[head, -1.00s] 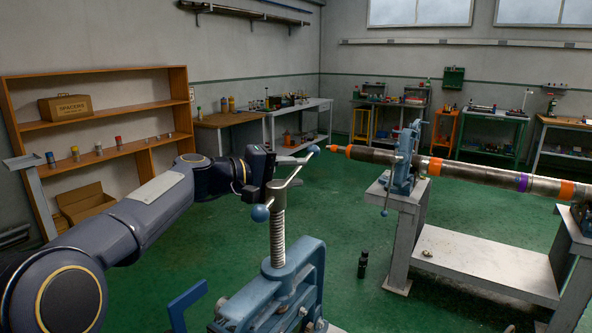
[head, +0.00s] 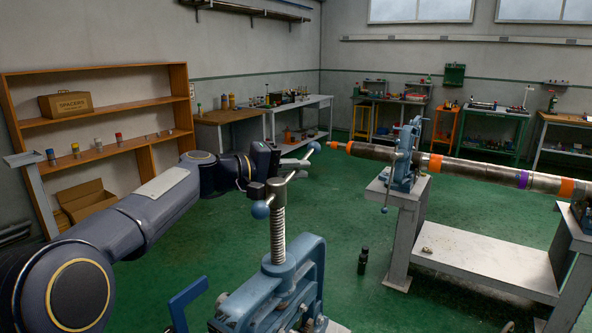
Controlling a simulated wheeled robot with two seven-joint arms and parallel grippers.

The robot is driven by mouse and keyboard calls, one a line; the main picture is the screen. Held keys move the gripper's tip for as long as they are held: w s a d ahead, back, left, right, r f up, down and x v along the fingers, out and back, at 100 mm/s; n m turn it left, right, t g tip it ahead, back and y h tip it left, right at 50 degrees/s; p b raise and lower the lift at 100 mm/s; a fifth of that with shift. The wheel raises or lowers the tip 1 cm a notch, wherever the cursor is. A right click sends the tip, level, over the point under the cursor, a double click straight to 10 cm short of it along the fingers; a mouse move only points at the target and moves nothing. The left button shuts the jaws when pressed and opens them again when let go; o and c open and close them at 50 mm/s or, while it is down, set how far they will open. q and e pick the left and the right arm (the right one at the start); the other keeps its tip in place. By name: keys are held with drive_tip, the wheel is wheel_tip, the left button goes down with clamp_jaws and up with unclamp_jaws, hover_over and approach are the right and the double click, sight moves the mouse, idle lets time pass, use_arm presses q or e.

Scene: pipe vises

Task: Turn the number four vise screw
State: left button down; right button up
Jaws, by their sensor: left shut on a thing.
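A blue vise (head: 285,280) stands at the bottom middle of the head view. Its upright threaded screw (head: 278,228) rises from the vise body. A silver cross handle (head: 292,168) with blue ball ends tops the screw, one ball (head: 260,210) toward me and one (head: 315,146) farther off to the right. My left gripper (head: 282,170) reaches in from the left and is shut on the handle near the screw's top. Its fingertips are partly hidden. No number is readable on this vise. My right gripper is out of view.
A long pipe (head: 460,167) with orange and purple bands runs through another blue vise (head: 405,158) on a grey stand (head: 480,262) at the right. A dark bottle (head: 363,262) stands on the green floor. A wooden shelf (head: 105,143) is at the left; workbenches line the back.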

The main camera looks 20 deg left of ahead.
use_arm(q)
drive_tip(key=shift+w+d+m+g+h, duration=0.1)
drive_tip(key=shift+d+m+g+h, duration=0.9)
drive_tip(key=shift+d+m+h, duration=0.15)
drive_tip(key=shift+s+d+r+m+g+h+p, duration=0.1)
drive_tip(key=shift+s+d+m+g+h+p, duration=0.15)
drive_tip(key=shift+d+m+g+h+p, duration=0.6)
drive_tip(key=shift+s+d+r+m+g+h+p, duration=0.1)
drive_tip(key=shift+s+d+m+g+h+p, duration=0.15)
drive_tip(key=shift+d+m+g+h, duration=0.65)
drive_tip(key=shift+d+g+y, duration=0.1)
drive_tip(key=shift+g+y, duration=0.2)
drive_tip(key=shift+g, duration=0.15)
drive_tip(key=c, duration=1.5)
unclamp_jaws()
drive_tip(key=shift+o, duration=0.2)
drive_tip(key=shift+f, duration=0.15)
drive_tip(key=b+v, duration=0.1)
drive_tip(key=v, duration=0.6)
drive_tip(key=shift+s+a, duration=0.15)
drive_tip(key=shift+a, duration=0.2)
